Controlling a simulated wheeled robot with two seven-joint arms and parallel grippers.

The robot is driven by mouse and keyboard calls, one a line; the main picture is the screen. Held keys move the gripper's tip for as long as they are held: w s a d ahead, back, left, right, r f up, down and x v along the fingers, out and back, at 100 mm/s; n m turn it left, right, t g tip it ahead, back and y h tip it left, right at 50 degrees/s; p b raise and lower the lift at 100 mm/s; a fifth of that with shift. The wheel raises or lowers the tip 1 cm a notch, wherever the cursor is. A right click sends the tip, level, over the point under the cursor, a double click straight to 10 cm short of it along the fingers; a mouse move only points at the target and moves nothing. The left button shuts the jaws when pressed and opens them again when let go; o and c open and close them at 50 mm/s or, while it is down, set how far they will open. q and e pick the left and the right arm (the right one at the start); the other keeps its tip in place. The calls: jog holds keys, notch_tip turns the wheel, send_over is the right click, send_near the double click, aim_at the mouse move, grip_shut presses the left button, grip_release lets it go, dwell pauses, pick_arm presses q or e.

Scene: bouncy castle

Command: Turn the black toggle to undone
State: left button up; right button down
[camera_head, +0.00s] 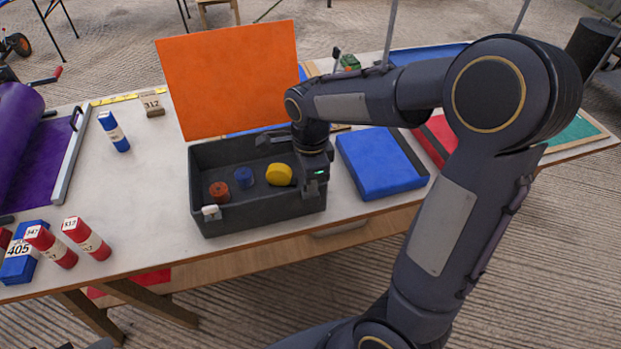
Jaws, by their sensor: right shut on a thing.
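A dark grey open box (255,214) stands on the table with its orange lid (228,80) raised at the back. My right gripper (314,186) points down at the box's front right corner. It is shut on a small dark piece there, which looks like the black toggle; the fingers and the similar dark colours mostly hide it, so its position cannot be read. A white toggle (211,212) sits at the box's front left rim. Inside the box are a red knob (219,192), a blue knob (244,177) and a yellow knob (279,175). My left gripper is out of view.
A blue flat case (381,162) lies close right of the box. A blue-and-white cylinder (115,131) and purple roll (18,125) are further back. The table between cylinders and box is clear.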

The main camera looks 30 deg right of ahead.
jog(key=shift+r, duration=0.1)
jog(key=c, duration=1.5)
grip_release()
jog(key=shift+r+p, duration=0.35)
jog(key=shift+r, duration=3.5)
